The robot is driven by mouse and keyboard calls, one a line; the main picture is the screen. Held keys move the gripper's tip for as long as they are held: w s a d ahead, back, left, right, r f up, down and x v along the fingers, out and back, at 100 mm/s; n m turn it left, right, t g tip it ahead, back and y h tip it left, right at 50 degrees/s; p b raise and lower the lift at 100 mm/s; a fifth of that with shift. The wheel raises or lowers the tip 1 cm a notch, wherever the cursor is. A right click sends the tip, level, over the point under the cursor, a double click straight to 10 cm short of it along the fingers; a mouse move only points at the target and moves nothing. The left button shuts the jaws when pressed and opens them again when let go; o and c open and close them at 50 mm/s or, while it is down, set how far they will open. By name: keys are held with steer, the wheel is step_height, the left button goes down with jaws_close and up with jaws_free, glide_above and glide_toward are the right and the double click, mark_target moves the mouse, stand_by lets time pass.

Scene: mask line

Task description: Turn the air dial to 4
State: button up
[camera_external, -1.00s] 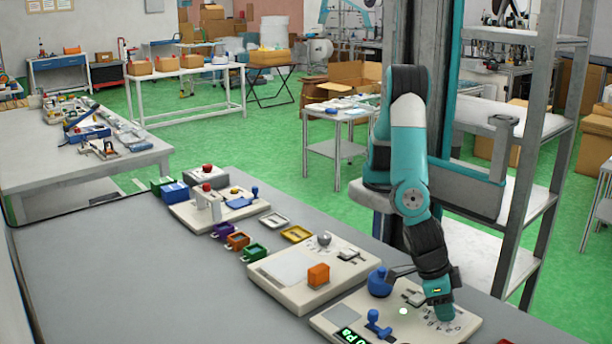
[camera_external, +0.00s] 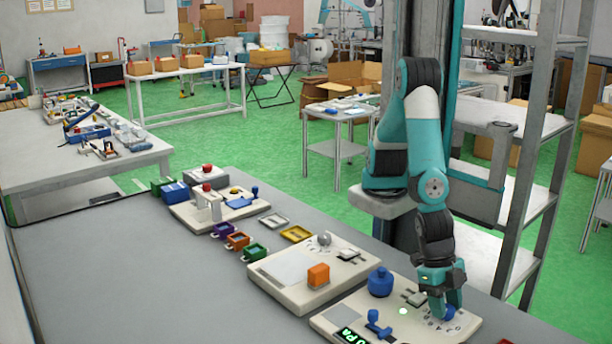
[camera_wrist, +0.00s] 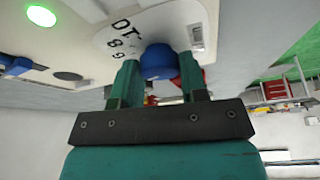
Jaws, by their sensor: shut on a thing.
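The air dial (camera_external: 448,313) is a blue round knob on the right end of the front cream panel (camera_external: 340,318), with dark printed marks around it. My gripper (camera_external: 447,306) points down over it, with its teal fingers on either side. In the wrist view the blue dial (camera_wrist: 158,62) sits between the two fingertips (camera_wrist: 160,70), and the gripper is shut on it.
A larger blue knob (camera_external: 380,283), a blue lever (camera_external: 377,322), a lit green display (camera_external: 352,337) and a green light (camera_external: 403,311) share the panel. Another panel with an orange block (camera_external: 318,275) stands to the left. The grey table (camera_external: 130,285) is clear at the left.

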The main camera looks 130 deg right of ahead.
steer(key=shift+r+m, duration=0.1)
steer(key=shift+m, duration=0.2)
stand_by(0.4)
steer(key=o, duration=0.9)
steer(key=v, duration=1.7)
steer(key=shift+s, duration=0.3)
steer(key=shift+d+r, duration=0.1)
steer(key=shift+r, duration=0.1)
steer(key=s+d+r+m, duration=0.1)
steer(key=d+m, duration=0.1)
steer(key=d, duration=0.3)
steer(key=s+d+r+m+p, duration=0.1)
steer(key=s+d+m, duration=0.1)
steer(key=d, duration=0.4)
steer(key=s+d+r+m, duration=0.2)
steer(key=d+m, duration=0.2)
steer(key=d, duration=0.2)
steer(key=shift+s+g, duration=0.2)
steer(key=shift+g, duration=0.2)
